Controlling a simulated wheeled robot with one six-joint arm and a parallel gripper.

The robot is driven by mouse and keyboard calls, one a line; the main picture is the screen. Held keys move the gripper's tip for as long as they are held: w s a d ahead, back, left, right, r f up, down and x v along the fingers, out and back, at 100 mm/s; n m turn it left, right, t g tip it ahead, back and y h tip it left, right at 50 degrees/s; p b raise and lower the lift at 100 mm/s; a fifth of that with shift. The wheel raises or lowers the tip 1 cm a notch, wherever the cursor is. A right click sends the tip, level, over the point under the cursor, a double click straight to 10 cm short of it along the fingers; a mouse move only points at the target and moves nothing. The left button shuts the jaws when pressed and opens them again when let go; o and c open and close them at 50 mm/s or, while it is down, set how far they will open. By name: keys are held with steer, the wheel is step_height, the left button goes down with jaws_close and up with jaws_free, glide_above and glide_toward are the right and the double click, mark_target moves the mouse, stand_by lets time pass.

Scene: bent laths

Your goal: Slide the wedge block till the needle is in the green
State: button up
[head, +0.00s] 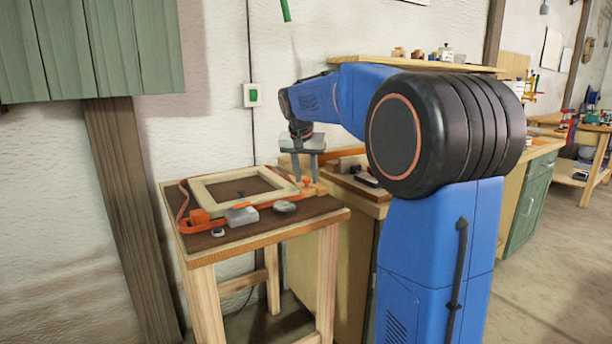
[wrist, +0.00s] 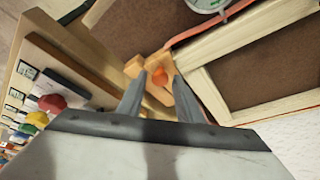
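In the head view my gripper (head: 315,168) points down over the block; contact cannot be told. The round gauge (wrist: 207,4) is cut off by the wrist view's top edge. It shows some green, but the needle cannot be read.
The small table (head: 262,236) has a brown top. A workbench (head: 362,184) with loose pieces stands close on the right.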

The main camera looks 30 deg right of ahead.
jaws_close()
steer(key=shift+s, duration=1.35)
steer(key=shift+o, duration=1.8)
jaws_free()
steer(key=v, duration=1.7)
steer(key=shift+r, duration=0.2)
steer(key=shift+s+a, duration=0.1)
steer(key=shift+s, duration=0.05)
